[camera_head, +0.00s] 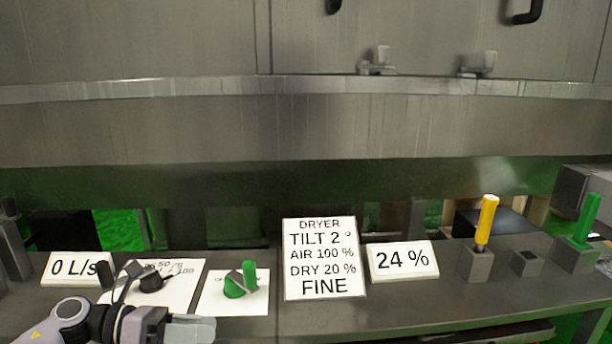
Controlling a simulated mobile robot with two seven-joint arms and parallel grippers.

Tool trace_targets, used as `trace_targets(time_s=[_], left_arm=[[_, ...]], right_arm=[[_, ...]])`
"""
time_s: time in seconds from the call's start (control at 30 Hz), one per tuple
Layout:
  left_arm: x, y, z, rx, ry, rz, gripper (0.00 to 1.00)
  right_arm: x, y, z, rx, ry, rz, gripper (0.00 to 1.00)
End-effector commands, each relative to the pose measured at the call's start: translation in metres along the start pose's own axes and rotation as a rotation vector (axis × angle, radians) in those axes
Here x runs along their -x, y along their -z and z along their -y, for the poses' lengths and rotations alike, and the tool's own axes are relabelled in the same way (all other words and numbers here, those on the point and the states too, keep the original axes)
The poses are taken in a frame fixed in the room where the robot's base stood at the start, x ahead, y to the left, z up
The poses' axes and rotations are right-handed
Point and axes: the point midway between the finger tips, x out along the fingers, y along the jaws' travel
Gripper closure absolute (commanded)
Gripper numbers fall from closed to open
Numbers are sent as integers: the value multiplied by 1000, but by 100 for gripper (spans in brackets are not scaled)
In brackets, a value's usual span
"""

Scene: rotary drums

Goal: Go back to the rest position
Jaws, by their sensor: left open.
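My left gripper (200,327) is at the bottom left, low over the front of the grey control panel (420,305). Its light grey fingers point right, in front of the white plate with the green knob (234,286). It is open, and I see nothing held between the fingers. The gripper and wrist hide part of the plate with the black dial (152,283). The lower edge of the picture cuts off part of the arm. My right gripper is not in view.
A white sign (321,259) reads DRYER, TILT 2°, AIR 100 %, DRY 20 %, FINE. Displays read 0 L/s (74,268) and 24 % (402,261). A yellow lever (486,220) and a green lever (587,220) stand upright at the right. The large metal drum housing (300,125) spans the back.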

Motion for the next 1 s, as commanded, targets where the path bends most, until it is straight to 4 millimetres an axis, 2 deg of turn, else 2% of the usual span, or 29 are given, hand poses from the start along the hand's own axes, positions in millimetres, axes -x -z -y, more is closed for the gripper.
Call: trace_targets(time_s=[0.03, 0.13, 0.27, 0.37, 0.47, 0.57, 0.67, 0.8, 0.9, 1.0], left_arm=[[-15, 3, 9, 119, 25, 94, 46], [-32, 5, 16, 365, 51, 280, 46], [-41, 14, 18, 719, 70, 512, 46], [-40, 30, 13, 1010, 72, 686, 46], [-33, 56, 6, 1312, 62, 857, 46], [-24, 93, 2, 1620, 41, 1026, 46], [-14, 138, 4, 1925, 7, 1195, 46], [-1, 202, 18, 2292, -50, 1406, 46], [4, 237, 31, 2475, -88, 1518, 46], [7, 257, 41, 2584, -113, 1586, 46]], right_arm=[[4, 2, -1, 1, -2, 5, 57], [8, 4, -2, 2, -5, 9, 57], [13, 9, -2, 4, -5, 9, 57], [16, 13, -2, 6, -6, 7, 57], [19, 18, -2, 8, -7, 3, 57], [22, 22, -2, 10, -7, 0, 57], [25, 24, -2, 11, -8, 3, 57], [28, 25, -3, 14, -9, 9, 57], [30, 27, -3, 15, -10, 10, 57], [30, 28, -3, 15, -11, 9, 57]])
